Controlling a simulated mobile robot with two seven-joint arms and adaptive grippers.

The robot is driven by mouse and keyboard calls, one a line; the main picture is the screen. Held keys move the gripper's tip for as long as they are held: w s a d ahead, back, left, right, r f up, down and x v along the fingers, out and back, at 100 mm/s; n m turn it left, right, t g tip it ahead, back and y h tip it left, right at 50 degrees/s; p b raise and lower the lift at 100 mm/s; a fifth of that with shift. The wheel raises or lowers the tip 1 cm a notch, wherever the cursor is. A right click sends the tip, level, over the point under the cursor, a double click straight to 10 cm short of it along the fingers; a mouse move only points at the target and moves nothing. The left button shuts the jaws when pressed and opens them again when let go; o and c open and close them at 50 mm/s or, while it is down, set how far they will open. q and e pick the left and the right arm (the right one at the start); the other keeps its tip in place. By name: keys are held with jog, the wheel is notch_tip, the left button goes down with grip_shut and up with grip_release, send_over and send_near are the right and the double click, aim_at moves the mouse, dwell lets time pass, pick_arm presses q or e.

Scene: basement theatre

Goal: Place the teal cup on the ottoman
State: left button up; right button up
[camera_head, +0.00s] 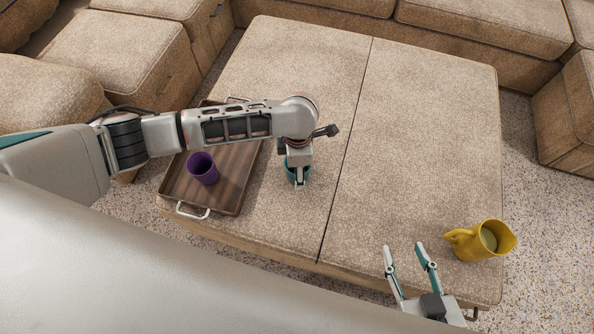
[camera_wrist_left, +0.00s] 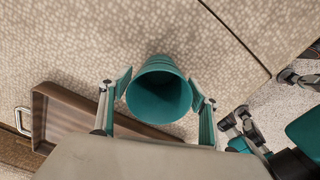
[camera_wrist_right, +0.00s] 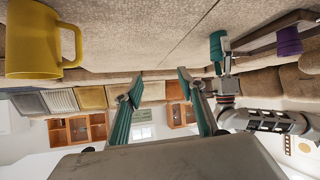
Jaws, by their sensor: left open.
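The teal cup (camera_wrist_left: 160,98) is upright between the fingers of my left gripper (camera_head: 299,182). In the head view it is just right of the tray, over the ottoman (camera_head: 410,130), and appears to stand on its top; the gripper and arm partly hide it. The left fingers are open, one on each side of the cup near its rim. The cup also shows in the right wrist view (camera_wrist_right: 217,48). My right gripper (camera_head: 406,256) is open and empty at the ottoman's near right part.
A brown wooden tray (camera_head: 235,190) with metal handles lies on the ottoman's left side, holding a purple cup (camera_head: 202,168). A yellow pitcher (camera_head: 487,241) stands at the right near edge, close to my right gripper. The ottoman's middle and far right are clear. Sofas (camera_head: 460,50) surround it.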

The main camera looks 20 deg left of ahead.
pick_arm(q)
notch_tip(320, 180, up, 10)
jog(key=p, duration=0.3)
pick_arm(e)
jog(key=d, duration=0.1)
jog(key=s+d+f, duration=0.1)
jog(key=shift+s+d+f+g+h, duration=0.2)
jog(key=shift+d+g+h, duration=0.1)
jog(key=shift+d+h, duration=0.1)
jog(key=shift+a, duration=0.1)
